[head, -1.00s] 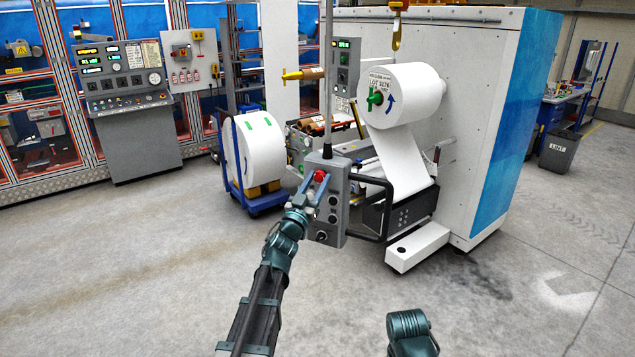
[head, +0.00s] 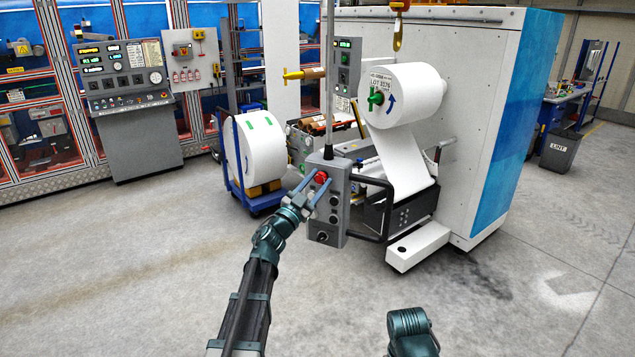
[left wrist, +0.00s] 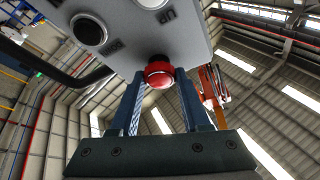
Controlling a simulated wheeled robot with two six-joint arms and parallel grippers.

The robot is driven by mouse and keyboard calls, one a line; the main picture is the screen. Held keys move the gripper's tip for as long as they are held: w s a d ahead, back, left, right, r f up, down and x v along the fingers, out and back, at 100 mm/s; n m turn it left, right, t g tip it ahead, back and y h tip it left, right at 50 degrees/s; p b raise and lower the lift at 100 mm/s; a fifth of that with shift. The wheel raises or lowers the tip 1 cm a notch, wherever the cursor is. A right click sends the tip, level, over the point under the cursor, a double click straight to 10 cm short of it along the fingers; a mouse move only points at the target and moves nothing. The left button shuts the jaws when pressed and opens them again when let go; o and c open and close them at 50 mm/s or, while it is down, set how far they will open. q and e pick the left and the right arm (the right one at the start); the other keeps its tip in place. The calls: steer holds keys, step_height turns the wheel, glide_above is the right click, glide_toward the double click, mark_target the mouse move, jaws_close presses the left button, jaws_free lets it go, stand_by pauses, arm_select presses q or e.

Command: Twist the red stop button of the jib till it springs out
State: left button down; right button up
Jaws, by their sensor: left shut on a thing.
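The grey jib pendant (head: 333,207) hangs on a thin rod, its control face toward me. The red stop button (head: 321,177) is near the top of that face. In the left wrist view the red button (left wrist: 159,75) sits between my two blue fingers, below the grey panel. My left gripper (head: 321,182) is shut on the button, with one finger on each side of it. The button's contact edges are partly hidden by the fingers. My right gripper is not in view; only a part of my right arm shows at the bottom.
A black bar handle (head: 380,215) juts out right of the pendant. Behind it stand a white paper roll (head: 411,96) on the machine and a roll on a blue cart (head: 262,203). A yellow hook (head: 398,28) hangs above. The floor in front is clear.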

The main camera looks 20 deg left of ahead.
arm_select(q)
steer(key=shift+w, duration=0.15)
steer(key=c, duration=0.7)
jaws_free()
steer(key=o, duration=0.3)
steer(key=shift+w+f, duration=0.1)
steer(key=shift+w, duration=0.05)
steer(key=shift+s, duration=0.25)
steer(key=shift+s+a+f, duration=0.1)
steer(key=shift+s+f, duration=0.1)
steer(key=shift+s, duration=0.05)
steer(key=b+v, duration=0.5)
steer(key=v, duration=0.8)
